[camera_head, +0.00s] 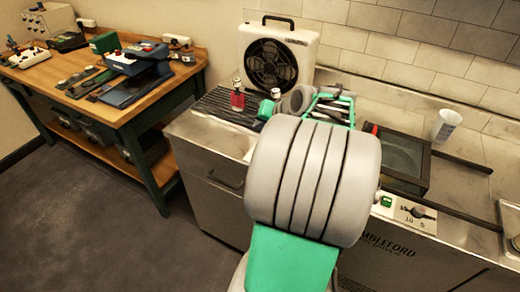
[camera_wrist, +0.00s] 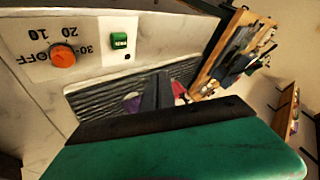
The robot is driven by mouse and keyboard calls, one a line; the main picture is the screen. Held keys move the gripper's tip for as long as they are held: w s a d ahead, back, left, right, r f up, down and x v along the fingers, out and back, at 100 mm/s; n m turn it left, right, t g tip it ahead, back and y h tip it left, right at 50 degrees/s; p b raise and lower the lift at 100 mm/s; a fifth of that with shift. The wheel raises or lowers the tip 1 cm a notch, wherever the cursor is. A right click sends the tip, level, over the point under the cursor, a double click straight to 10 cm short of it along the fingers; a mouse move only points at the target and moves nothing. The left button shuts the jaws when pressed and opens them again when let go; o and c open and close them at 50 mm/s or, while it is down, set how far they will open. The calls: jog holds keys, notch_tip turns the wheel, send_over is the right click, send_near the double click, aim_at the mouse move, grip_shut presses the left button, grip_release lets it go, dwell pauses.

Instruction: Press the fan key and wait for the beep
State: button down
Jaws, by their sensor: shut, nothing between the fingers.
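The box fan (camera_head: 272,62) stands upright at the back of the counter in the head view, with a black round grille and a top handle. In the wrist view a pale panel (camera_wrist: 95,62) carries a green key (camera_wrist: 119,40) and an orange knob marked OFF, 10, 20 and 30. I cannot tell for sure that this green key is the fan key. My gripper (camera_wrist: 157,78) is shut and empty, its dark fingers apart from the green key in the picture.
A red bottle (camera_head: 238,97) stands on the black ribbed mat (camera_head: 218,110). Another green key (camera_head: 386,201) sits beside a dial on the counter's front. A wooden workbench (camera_head: 40,82) stands at left.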

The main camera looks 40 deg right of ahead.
jog(key=shift+d, duration=0.15)
notch_tip(320, 180, down, 9)
jog(key=b, duration=0.6)
jog(key=shift+r+b, duration=0.1)
jog(key=shift+b, duration=0.2)
dwell(1.7)
jog(key=shift+f+b, duration=0.3)
jog(key=shift+f, duration=0.1)
jog(key=shift+f+b, duration=0.35)
jog(key=shift+f, duration=0.2)
dwell(0.4)
jog(key=shift+s+r, duration=0.1)
jog(key=shift+r, duration=0.05)
jog(key=shift+r+p, duration=0.75)
jog(key=shift+r, duration=0.05)
